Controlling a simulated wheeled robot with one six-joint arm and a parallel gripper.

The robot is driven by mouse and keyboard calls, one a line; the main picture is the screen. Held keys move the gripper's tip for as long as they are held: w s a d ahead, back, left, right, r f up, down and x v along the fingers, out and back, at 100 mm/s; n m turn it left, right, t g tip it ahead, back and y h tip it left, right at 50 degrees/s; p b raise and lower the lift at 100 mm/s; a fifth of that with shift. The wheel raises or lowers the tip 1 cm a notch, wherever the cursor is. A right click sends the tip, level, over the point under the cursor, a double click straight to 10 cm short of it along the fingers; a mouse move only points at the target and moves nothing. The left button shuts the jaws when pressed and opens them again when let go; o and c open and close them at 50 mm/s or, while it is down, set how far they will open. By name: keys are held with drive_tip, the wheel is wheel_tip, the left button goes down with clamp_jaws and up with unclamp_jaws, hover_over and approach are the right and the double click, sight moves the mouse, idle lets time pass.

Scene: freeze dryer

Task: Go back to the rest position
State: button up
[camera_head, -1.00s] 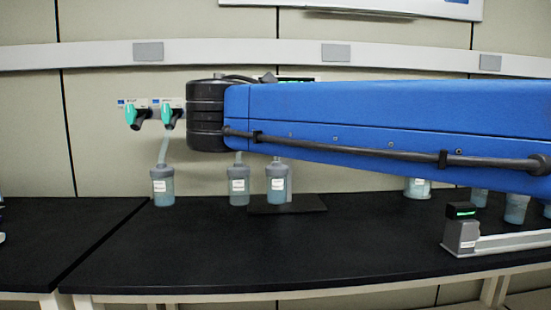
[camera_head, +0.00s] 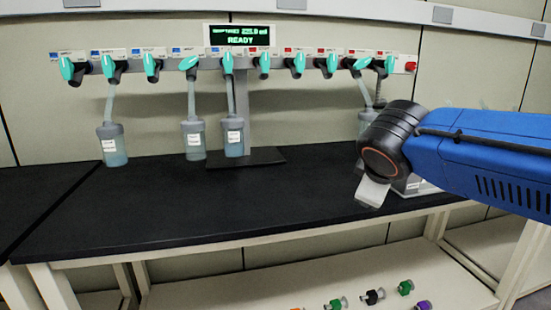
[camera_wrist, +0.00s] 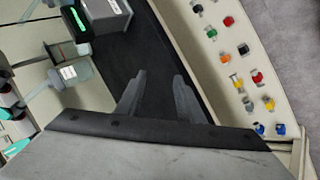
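My blue arm reaches in from the right in the head view, and its end hangs over the right part of the black bench top (camera_head: 180,205). In the wrist view my gripper (camera_wrist: 157,92) is open, its two dark fingers apart with only the bench top visible between them. The freeze dryer manifold (camera_head: 225,62) has a row of green-handled valves and a display reading READY. Flasks hang from some valves: one at the left (camera_head: 112,144), one near the middle (camera_head: 193,139), one beside the stand (camera_head: 233,137), and one partly hidden behind my arm (camera_head: 367,122).
A grey device with a green display (camera_wrist: 82,18) stands on the bench, partly hidden by my arm in the head view. A lower shelf (camera_head: 250,285) holds several small coloured parts (camera_head: 374,297). The bench's left and middle front are clear.

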drive_tip(key=s+d+f+m+g+y, duration=0.1)
drive_tip(key=s+d+f+m+g, duration=0.1)
drive_tip(key=s+f+m, duration=0.3)
drive_tip(key=s+d+f+m+g+y, duration=0.1)
drive_tip(key=s+d+f+m, duration=0.4)
drive_tip(key=s+f, duration=0.9)
drive_tip(key=shift+m+g, duration=0.5)
drive_tip(key=shift+g, duration=0.1)
drive_tip(key=shift+d, duration=0.1)
